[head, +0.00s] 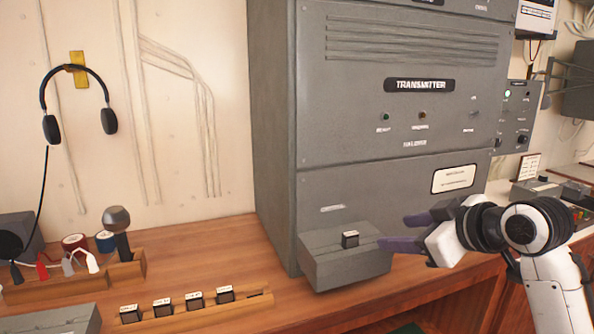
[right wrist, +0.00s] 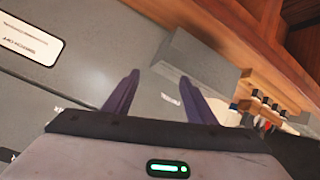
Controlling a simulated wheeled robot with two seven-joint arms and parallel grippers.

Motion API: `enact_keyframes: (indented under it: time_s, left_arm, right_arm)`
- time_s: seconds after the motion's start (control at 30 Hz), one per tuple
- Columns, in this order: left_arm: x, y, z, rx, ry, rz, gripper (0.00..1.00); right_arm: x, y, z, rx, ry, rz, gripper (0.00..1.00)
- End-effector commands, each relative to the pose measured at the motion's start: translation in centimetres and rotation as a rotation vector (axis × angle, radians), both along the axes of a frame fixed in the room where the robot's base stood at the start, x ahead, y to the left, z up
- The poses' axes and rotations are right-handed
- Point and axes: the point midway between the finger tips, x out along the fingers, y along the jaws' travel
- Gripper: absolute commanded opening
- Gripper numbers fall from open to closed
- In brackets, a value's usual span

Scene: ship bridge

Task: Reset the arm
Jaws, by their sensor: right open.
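My right gripper (head: 405,231) is in front of the lower part of the grey transmitter cabinet, just right of a small grey box (head: 345,262). Its two purple fingers are spread apart with nothing between them. In the right wrist view the open fingers (right wrist: 158,98) point toward the cabinet face and the grey box (right wrist: 195,65). My left gripper does not show.
The transmitter cabinet (head: 400,120) stands behind my right arm. A wooden rack (head: 195,306) with several small dark blocks lies on the desk. A headset (head: 78,100) hangs on the wall. Plugs and tape rolls (head: 75,243) are at left. The desk (head: 210,255) between is clear.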

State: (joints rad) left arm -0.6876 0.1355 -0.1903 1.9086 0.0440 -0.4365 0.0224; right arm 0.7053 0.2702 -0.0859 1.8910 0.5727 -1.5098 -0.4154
Motion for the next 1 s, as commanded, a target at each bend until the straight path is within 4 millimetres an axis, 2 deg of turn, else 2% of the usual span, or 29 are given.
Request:
enact_keyframes:
  time_s: [0.03,0.17,0.2,0.3,0.43,0.5,0.6,0.73,0.9,0.93,1.0]
  left_arm:
    - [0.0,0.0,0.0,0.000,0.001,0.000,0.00]
    - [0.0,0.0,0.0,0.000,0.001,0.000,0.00]
    - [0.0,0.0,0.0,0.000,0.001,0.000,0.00]
    - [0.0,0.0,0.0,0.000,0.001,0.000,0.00]
    - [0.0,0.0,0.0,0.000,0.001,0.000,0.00]
    - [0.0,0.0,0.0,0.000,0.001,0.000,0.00]
    - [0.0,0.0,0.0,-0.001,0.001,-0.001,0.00]
    - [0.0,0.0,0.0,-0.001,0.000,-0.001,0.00]
    - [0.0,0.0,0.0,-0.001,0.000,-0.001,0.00]
    - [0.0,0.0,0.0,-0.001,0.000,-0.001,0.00]
    - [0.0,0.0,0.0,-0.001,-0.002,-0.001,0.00]
  right_arm:
    - [-1.4,0.2,-3.7,0.003,0.057,-0.021,0.51]
    - [-5.3,0.3,-11.6,0.006,0.183,-0.087,0.51]
    - [-6.9,0.3,-14.0,0.007,0.224,-0.111,0.51]
    - [-11.5,0.2,-19.5,0.009,0.327,-0.173,0.51]
    - [-18.2,-0.2,-25.1,0.009,0.455,-0.261,0.51]
    - [-21.8,-0.4,-27.3,0.009,0.516,-0.307,0.51]
    - [-26.2,-0.9,-29.4,0.004,0.587,-0.367,0.51]
    - [-31.1,-1.4,-31.1,-0.002,0.664,-0.434,0.51]
    - [-36.7,-2.2,-32.1,-0.015,0.747,-0.514,0.51]
    - [-37.7,-2.3,-32.2,-0.018,0.762,-0.530,0.51]
    - [-35.9,-1.7,-33.8,0.005,0.715,-0.511,0.51]
